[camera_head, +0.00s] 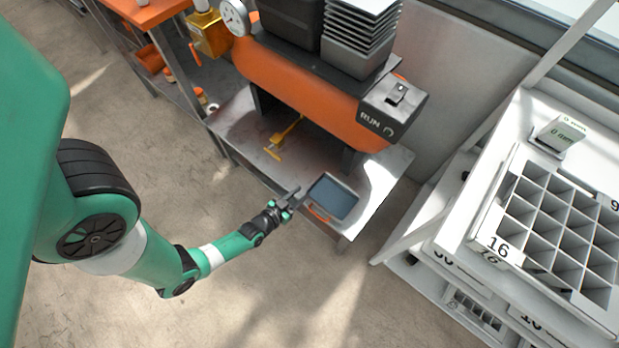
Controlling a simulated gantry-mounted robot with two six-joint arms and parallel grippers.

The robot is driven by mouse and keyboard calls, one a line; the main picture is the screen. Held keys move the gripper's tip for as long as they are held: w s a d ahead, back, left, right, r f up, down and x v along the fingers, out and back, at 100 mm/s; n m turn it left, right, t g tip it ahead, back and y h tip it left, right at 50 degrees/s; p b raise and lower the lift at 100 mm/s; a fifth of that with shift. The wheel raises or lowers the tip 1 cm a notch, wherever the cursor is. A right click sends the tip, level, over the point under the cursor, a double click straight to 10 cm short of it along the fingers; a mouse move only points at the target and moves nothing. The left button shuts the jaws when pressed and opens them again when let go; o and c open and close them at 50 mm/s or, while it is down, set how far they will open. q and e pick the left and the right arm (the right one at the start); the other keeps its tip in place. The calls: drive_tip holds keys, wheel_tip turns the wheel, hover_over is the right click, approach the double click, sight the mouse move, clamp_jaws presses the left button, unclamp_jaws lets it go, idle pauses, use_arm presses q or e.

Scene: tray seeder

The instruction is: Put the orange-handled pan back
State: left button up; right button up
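The pan (335,197) is a shallow, square, blue-grey pan with a pale rim. Its orange handle (319,214) is on the side toward the front edge of the steel lower shelf (376,190). The pan is at the shelf's front right, under the orange machine; whether it rests flat there is hard to tell. My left gripper (289,200) is at the shelf edge, just left of the pan and its handle. Its fingers are small and dark, so I cannot tell whether they are open or touch the handle. My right gripper is out of view.
The orange machine (290,85) with a RUN switch (390,104) stands over the shelf, carrying stacked black trays (358,45). A yellow tool (283,138) lies on the shelf. A white rack with a numbered compartment tray (498,246) stands at right. The floor in front is clear.

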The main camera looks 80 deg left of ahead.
use_arm(q)
drive_tip(key=p+v, duration=0.1)
drive_tip(key=v, duration=0.3)
idle(0.5)
